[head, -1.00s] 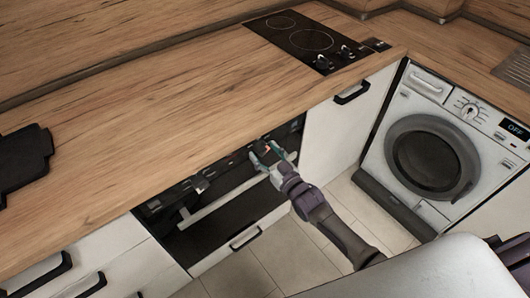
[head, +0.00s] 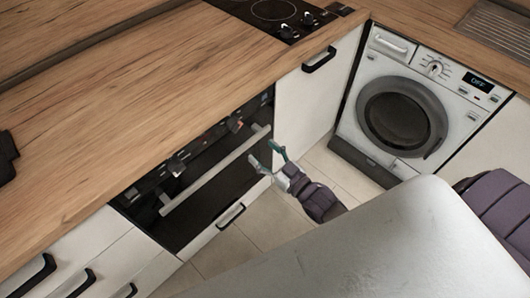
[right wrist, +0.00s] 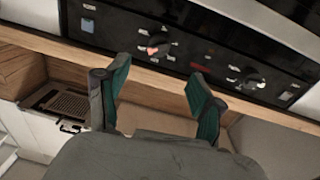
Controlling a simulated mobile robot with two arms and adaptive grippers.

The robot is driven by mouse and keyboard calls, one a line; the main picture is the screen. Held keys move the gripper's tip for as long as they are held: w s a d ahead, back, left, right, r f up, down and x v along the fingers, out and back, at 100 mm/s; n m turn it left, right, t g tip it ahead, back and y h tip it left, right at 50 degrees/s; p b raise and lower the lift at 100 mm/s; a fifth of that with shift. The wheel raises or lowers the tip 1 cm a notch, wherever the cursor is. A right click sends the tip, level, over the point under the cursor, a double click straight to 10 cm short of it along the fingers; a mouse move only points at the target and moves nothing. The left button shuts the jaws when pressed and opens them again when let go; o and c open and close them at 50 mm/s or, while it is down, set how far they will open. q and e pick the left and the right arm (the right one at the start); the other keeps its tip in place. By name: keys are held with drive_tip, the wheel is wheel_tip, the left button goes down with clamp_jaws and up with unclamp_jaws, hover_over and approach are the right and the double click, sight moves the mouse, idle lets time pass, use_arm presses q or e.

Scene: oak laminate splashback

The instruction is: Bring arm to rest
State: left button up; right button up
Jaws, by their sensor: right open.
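My right gripper (head: 265,153) is open and empty in the head view. It is in front of the right end of the oven handle (head: 215,170), with a visible gap to the knobs. In the right wrist view its two green-padded fingers (right wrist: 160,82) are spread with nothing between them. The oven control panel (right wrist: 175,45) shows beyond them, upside down, with a red-marked knob (right wrist: 153,48) and another knob (right wrist: 247,80). That red-marked knob also shows in the head view (head: 235,124). My left gripper is not in view.
The wooden counter (head: 130,100) runs above the oven, with a black hob (head: 270,12) at its far end. A white cabinet door (head: 312,100) and a washing machine (head: 405,105) stand to the right. Tiled floor (head: 265,220) is open below my gripper.

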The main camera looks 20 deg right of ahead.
idle(0.5)
drive_tip(key=s+d+f+g+h, duration=0.1)
drive_tip(key=s+f+g, duration=0.25)
drive_tip(key=f, duration=0.55)
drive_tip(key=s+d+f+m+g+h, duration=0.15)
drive_tip(key=s+f, duration=0.35)
drive_tip(key=f, duration=0.5)
drive_tip(key=s+d+f+g+h, duration=0.1)
drive_tip(key=s+f+g+h, duration=0.15)
drive_tip(key=s+f, duration=0.45)
drive_tip(key=s+f+g, duration=0.4)
drive_tip(key=s+f, duration=0.4)
drive_tip(key=s, duration=0.4)
drive_tip(key=s+f+g, duration=0.5)
drive_tip(key=s+f, duration=0.2)
drive_tip(key=s, duration=0.5)
drive_tip(key=shift+a+f, duration=0.25)
drive_tip(key=shift+f, duration=0.15)
